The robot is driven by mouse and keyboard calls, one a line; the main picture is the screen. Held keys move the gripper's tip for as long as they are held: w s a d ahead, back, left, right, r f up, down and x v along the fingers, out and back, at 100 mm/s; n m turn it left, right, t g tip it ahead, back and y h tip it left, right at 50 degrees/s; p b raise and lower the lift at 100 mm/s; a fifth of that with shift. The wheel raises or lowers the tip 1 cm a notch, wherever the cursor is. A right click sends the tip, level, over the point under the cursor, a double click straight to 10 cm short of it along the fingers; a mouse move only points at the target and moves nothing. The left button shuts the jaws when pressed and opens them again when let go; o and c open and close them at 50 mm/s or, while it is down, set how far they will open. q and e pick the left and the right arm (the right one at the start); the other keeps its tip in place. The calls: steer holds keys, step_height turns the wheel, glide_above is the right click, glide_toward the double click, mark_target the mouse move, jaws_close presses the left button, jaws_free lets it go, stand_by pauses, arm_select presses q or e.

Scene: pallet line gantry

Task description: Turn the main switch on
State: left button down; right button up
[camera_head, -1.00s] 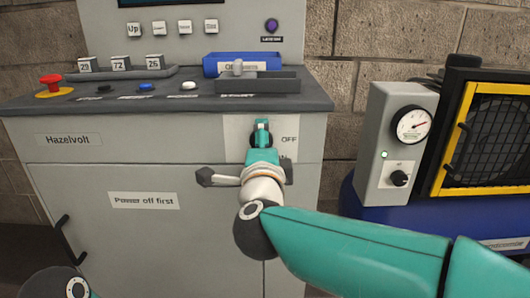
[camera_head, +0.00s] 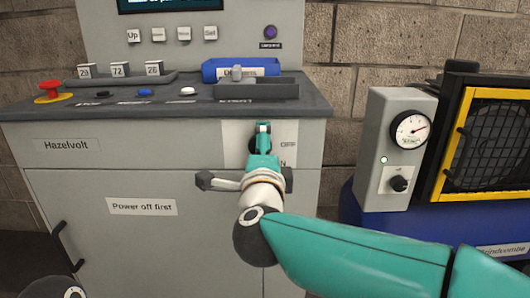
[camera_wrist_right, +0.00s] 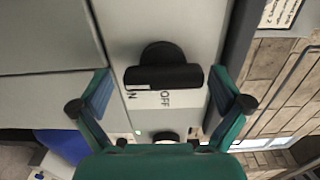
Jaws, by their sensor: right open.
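The main switch (camera_wrist_right: 163,76) is a black knob with a wide bar handle. In the right wrist view it sits on a pale plate (camera_wrist_right: 190,22) marked OFF and, partly hidden, what looks like ON. I cannot tell which mark it points to. My right gripper (camera_wrist_right: 163,82) is open, one finger on each side of the switch with clear gaps. In the head view my right gripper (camera_head: 262,133) is in front of the plate (camera_head: 235,142) on the grey cabinet (camera_head: 200,185) and hides most of the switch. My left gripper is out of view.
A red stop button (camera_head: 50,85), number blocks and a blue tray (camera_head: 214,68) are on the cabinet top above the switch. A grey gauge box (camera_head: 375,150) and a yellow-framed machine (camera_head: 440,165) stand to the right.

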steer(key=s, duration=1.2)
steer(key=shift+f, duration=0.1)
